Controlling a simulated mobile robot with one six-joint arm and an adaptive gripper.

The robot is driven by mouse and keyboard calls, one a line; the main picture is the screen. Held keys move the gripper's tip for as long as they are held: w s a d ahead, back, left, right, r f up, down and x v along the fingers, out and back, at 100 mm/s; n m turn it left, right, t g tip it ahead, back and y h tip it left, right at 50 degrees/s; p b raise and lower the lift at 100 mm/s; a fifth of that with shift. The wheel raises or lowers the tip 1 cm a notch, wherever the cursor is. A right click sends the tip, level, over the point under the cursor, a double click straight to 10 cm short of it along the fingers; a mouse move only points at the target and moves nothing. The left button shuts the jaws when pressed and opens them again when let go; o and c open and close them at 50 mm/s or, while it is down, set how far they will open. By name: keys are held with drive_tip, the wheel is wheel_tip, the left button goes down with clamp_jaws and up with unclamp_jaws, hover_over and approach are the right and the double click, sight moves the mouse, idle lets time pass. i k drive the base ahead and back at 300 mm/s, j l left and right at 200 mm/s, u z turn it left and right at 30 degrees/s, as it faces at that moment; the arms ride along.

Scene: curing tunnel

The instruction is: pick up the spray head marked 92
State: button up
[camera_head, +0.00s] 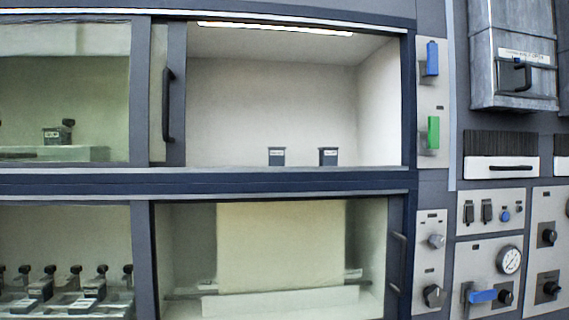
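I cannot read the number 92 on anything here, so I cannot tell which item is the spray head marked 92. Several small dark items with upright black knobs and pale labels stand on a shelf in the lower left compartment, one of them here (93,287). A similar dark item (56,135) stands behind the glass of the upper left compartment. Two dark labelled blocks, a left one (277,157) and a right one (328,157), stand apart on the floor of the upper middle compartment. My gripper is not in view.
The upper middle compartment is open, with a black-handled sliding door (168,105) at its left. A pale panel (280,245) hangs in the lower middle compartment. Right of it are control panels with knobs, a gauge (508,260), a blue lever (482,296) and a grey metal box (512,60).

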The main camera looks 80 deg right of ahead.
sight(328, 155)
drive_tip(key=k+z, duration=0.1)
drive_tip(key=z, duration=0.35)
drive_tip(key=k+z, duration=0.1)
drive_tip(key=z, duration=0.3)
drive_tip(key=k+z, duration=0.1)
drive_tip(key=z, duration=0.35)
